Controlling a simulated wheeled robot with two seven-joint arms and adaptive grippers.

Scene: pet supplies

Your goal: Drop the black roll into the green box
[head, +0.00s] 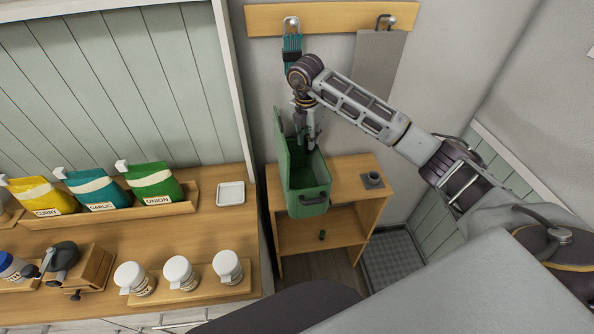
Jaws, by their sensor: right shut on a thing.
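My right gripper (307,136) points down at the opening of the green box (306,186), with its fingertips at or just inside the opening. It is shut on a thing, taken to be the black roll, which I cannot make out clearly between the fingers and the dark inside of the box. The green box has its lid raised at the back left and a dark handle on its front. It stands on a small wooden shelf unit (345,168). My left gripper is not in view.
A small grey holder (371,179) stands on the unit's top, right of the box. A small dark green item (322,235) is on the lower shelf. A wooden counter (215,228) at left carries bags and several white-lidded jars. A hook rail (335,17) is above.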

